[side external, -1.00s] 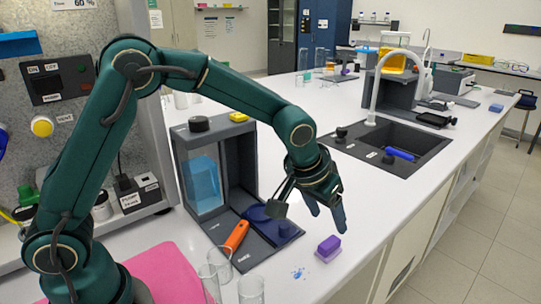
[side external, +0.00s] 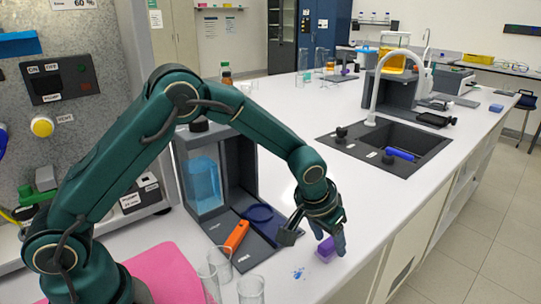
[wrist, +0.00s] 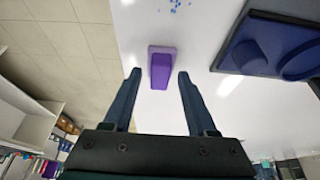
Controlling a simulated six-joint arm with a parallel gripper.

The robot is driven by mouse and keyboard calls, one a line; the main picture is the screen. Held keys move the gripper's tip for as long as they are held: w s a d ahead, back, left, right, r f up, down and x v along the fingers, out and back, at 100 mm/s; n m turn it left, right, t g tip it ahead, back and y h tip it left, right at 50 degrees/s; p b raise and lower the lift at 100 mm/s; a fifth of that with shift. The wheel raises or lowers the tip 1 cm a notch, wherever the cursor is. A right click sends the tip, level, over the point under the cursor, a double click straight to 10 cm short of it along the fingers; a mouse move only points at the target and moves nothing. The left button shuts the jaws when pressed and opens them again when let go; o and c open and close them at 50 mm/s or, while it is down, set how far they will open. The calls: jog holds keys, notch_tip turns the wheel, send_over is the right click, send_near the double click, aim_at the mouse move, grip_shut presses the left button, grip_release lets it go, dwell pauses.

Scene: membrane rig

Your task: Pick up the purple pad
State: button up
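The purple pad (side external: 325,254) lies on the white bench top near its front edge, partly hidden by my fingers in the side view. In the wrist view the pad (wrist: 161,68) is a small purple block with a lighter side strip. My gripper (side external: 333,245) points down over the pad. In the wrist view my gripper (wrist: 158,76) is open, with one fingertip on each side of the pad and a gap on both sides. I cannot tell how far the tips are above the bench.
Blue spots (side external: 299,273) mark the bench beside the pad. A dark tray (side external: 262,240) with a blue ring and an orange-handled tool (side external: 236,236) lies to the left. Glass beakers (side external: 251,290) stand in front. A sink (side external: 385,148) is farther back. The bench right of the pad is clear.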

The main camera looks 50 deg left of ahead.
aim_at(327, 243)
grip_shut()
jog(key=shift+r, duration=0.15)
jog(key=shift+r, duration=0.25)
notch_tip(327, 243, up, 4)
jog(key=shift+a+f, duration=0.1)
jog(key=s+a+r, duration=0.3)
jog(key=a+r, duration=0.3)
jog(key=a, duration=0.5)
jog(key=shift+r, duration=0.25)
